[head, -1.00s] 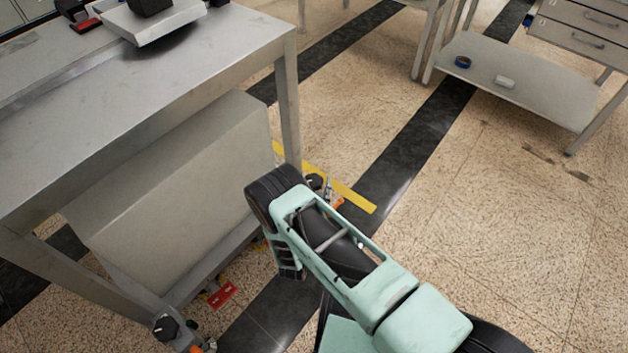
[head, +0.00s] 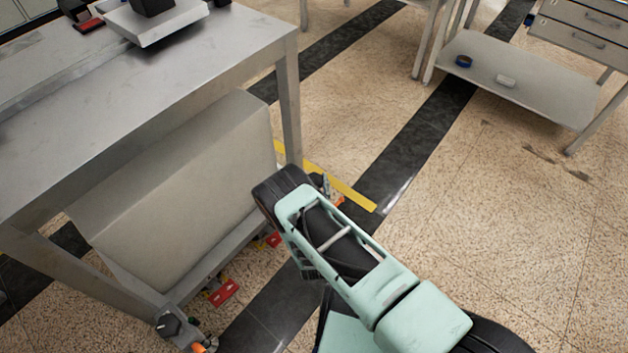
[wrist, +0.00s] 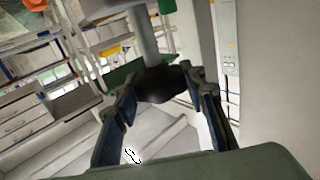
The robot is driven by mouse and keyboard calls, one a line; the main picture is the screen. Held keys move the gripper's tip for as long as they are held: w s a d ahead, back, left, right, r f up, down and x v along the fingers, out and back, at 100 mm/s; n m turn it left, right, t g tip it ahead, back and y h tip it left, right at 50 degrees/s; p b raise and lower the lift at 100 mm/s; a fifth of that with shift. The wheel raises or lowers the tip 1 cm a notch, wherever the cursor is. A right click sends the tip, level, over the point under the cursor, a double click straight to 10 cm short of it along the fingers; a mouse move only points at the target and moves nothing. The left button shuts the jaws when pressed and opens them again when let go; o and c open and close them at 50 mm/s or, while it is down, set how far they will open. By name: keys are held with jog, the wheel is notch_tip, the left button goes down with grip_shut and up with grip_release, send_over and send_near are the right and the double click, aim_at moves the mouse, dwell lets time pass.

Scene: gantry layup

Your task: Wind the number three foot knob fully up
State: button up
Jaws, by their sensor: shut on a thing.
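In the wrist view a dark round foot knob (wrist: 160,76) sits at the end of a grey post (wrist: 145,38). My gripper (wrist: 166,88) has one finger on each side of the knob and is shut on it. In the head view my arm hides my gripper and the held knob. Another black foot knob (head: 169,325) shows at the bench's near corner leg. A further dark knob (head: 317,181) shows by the far right leg, partly behind my arm. I cannot read a number on any of them.
The steel bench (head: 150,110) stands at the left with a big grey box (head: 185,185) under it. Red tags (head: 223,292) lie near its lower rail. A yellow floor strip (head: 350,193) runs past the far leg. The speckled floor at right is clear.

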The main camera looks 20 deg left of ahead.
jog(key=n+g+y, duration=0.1)
jog(key=n+y, duration=0.1)
jog(key=y, duration=0.1)
jog(key=n+g+y+p, duration=0.1)
jog(key=n+g+y, duration=0.1)
jog(key=y, duration=0.1)
jog(key=shift+w+d+n, duration=0.15)
jog(key=shift+d+n, duration=0.05)
jog(key=shift+n, duration=0.1)
jog(key=shift+n+g+y, duration=1.9)
jog(key=shift+g+y, duration=0.2)
jog(key=shift+g, duration=0.4)
jog(key=shift+a+r, duration=0.1)
jog(key=shift+a, duration=0.05)
jog(key=o, duration=1.2)
jog(key=shift+c, duration=0.2)
